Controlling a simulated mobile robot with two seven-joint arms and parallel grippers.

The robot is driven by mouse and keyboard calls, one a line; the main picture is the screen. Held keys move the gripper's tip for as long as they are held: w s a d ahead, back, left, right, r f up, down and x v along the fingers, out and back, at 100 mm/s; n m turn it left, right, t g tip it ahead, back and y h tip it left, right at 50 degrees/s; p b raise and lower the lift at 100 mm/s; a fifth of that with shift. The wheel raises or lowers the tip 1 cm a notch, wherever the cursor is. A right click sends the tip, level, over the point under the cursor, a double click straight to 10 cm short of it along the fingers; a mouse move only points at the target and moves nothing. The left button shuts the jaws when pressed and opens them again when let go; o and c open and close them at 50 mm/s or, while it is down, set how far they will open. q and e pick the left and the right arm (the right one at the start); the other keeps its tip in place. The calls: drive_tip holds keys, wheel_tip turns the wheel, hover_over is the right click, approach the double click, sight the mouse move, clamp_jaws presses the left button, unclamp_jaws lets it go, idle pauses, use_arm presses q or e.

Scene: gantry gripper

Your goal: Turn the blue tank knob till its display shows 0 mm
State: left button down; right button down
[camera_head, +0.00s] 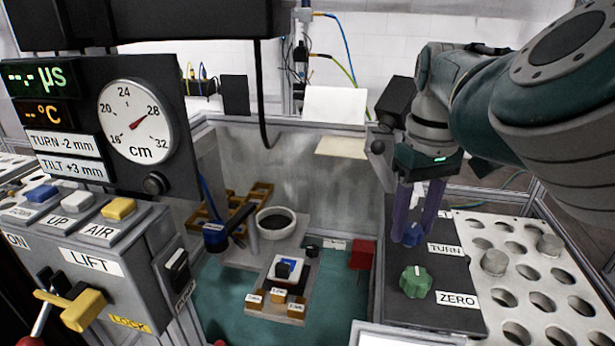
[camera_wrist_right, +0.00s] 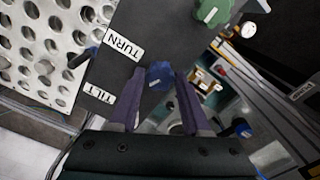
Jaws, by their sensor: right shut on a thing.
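In the right wrist view the blue knob (camera_wrist_right: 159,73) shows between the fingertips (camera_wrist_right: 158,79). The display plate (camera_head: 64,144) on the left board reads TURN -2 mm. The plate below it (camera_head: 72,168) reads TILT +3 mm. My left gripper is not in view.
A perforated tray (camera_head: 515,270) lies to the right. The tank (camera_head: 285,165) with a white-rimmed cup (camera_head: 276,222) is to the left.

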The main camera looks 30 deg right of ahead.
drive_tip(key=m+p, duration=0.1)
drive_tip(key=m, duration=0.3)
drive_tip(key=shift+r+m, duration=0.1)
drive_tip(key=shift+m, duration=0.2)
drive_tip(key=m+p, duration=0.1)
drive_tip(key=m, duration=0.3)
drive_tip(key=shift+m, duration=0.3)
drive_tip(key=m, duration=0.5)
drive_tip(key=shift+m, duration=2)
drive_tip(key=shift+c, duration=1.9)
unclamp_jaws()
